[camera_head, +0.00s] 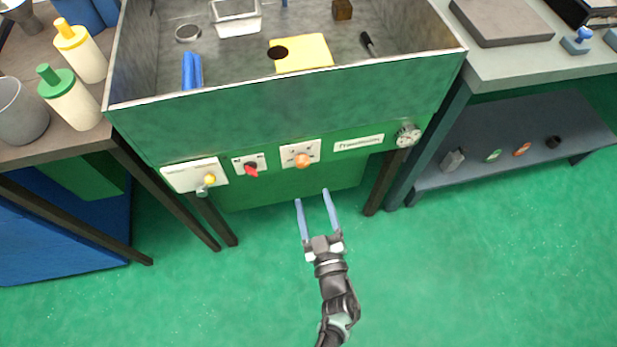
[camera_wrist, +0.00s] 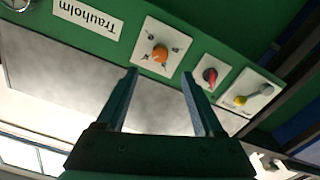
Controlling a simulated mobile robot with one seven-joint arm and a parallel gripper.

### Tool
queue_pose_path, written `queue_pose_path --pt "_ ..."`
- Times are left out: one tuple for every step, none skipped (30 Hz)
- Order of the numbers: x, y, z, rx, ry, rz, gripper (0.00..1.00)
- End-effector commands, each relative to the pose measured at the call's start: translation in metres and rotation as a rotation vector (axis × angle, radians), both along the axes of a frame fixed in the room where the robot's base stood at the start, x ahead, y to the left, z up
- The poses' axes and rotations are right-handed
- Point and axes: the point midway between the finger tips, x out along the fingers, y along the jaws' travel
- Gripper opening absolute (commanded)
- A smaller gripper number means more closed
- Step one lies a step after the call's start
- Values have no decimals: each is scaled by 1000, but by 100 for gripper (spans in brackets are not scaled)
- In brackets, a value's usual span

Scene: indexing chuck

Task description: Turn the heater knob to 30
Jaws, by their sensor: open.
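An orange knob (camera_head: 302,160) sits on a white plate with small marks around it, on the green front panel. It shows in the wrist view (camera_wrist: 159,53) too, just beyond the fingertips. A red knob (camera_head: 251,169) is on a smaller plate to its left; it also shows in the wrist view (camera_wrist: 210,75). I cannot read the marks, so I cannot tell which knob is the heater's or its setting. My gripper (camera_head: 312,196) is open and empty below the orange knob, fingers pointing at the panel. In the wrist view its fingers (camera_wrist: 160,72) are apart, touching no knob.
A plate with a yellow knob and lever (camera_head: 208,180) is at the panel's left; a nameplate (camera_head: 358,144) and round gauge (camera_head: 408,135) are at its right. Dark legs stand below. A bench (camera_head: 95,145) with bottles is left, a shelf (camera_head: 520,130) right. The green floor is clear.

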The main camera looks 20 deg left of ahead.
Motion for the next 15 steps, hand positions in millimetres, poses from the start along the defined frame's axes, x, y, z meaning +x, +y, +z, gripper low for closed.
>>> queue_pose_path --pt "-8 -5 1 1 2 -2 69" --pt "-11 -7 1 1 2 -3 69" --pt "-15 -10 0 1 2 -2 69" --pt "-18 -11 0 0 1 0 69" --pt "-19 -13 1 1 1 0 69" --pt "-21 -15 0 0 0 -1 69" --pt "-23 -16 0 0 0 0 69" --pt "-24 -16 0 0 0 0 69" --pt "-25 -16 0 0 0 1 69" --pt "-25 -17 0 0 0 1 69" --pt "-25 -17 0 0 0 2 69" --pt "-25 -17 0 0 0 2 69" --pt "-25 -17 0 0 0 2 69" --pt "-25 -17 0 0 0 1 69" --pt "-25 -17 0 0 0 1 69"
